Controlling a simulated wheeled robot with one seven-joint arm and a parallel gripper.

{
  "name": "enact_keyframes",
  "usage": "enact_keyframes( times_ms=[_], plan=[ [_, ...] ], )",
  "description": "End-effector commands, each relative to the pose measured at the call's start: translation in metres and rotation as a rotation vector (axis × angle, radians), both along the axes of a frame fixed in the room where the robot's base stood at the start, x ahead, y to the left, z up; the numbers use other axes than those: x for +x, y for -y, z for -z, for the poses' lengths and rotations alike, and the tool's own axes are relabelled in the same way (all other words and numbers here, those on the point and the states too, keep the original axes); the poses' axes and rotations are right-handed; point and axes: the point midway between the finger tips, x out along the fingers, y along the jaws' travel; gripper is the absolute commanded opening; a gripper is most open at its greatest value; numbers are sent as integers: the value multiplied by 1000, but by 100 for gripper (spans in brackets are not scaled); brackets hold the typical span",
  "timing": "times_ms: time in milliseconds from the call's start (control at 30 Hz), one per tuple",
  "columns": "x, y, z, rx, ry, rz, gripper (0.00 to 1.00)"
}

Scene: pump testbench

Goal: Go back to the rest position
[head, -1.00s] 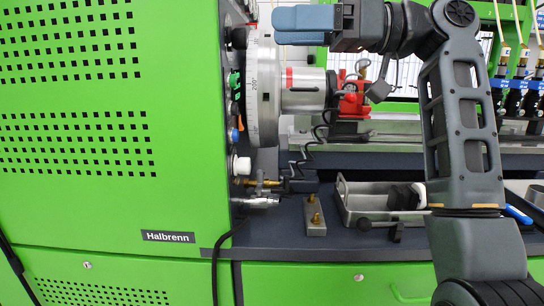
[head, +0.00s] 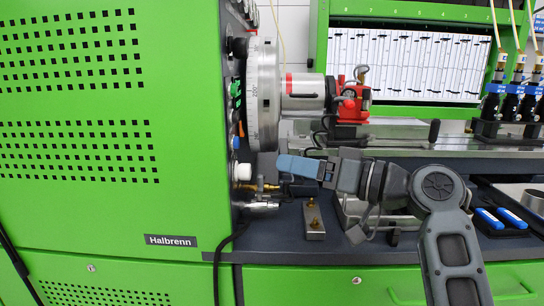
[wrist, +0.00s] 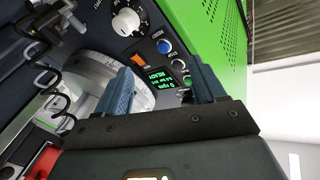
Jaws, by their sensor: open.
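My gripper (head: 290,165) is at the end of my arm in the head view, low in front of the green cabinet's side panel and below the graduated drum. Its blue fingers point left, near the white knob (head: 242,171). In the wrist view my gripper (wrist: 160,85) shows two blue fingers standing apart with nothing between them. Behind the fingers are a small display (wrist: 158,82) with green text and several coloured buttons.
The green cabinet (head: 190,225) stands at left. The graduated drum (head: 262,95) and red clamp (head: 350,105) are above my gripper. A small block with brass pins (head: 313,222) and a metal tray (head: 345,205) lie on the dark bench. Blue-handled items (head: 500,218) lie at right.

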Motion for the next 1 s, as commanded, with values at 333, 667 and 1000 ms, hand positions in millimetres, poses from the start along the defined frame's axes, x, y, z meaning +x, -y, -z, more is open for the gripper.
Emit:
enact_keyframes(
  times_ms=[333, 667, 1000],
  plan=[
    [-54, 41, 145, -22, -167, 351, 69],
    [-153, 88, 232, -112, -234, 639, 69],
    [-281, 132, 259, -256, -217, 857, 69]
  ],
)
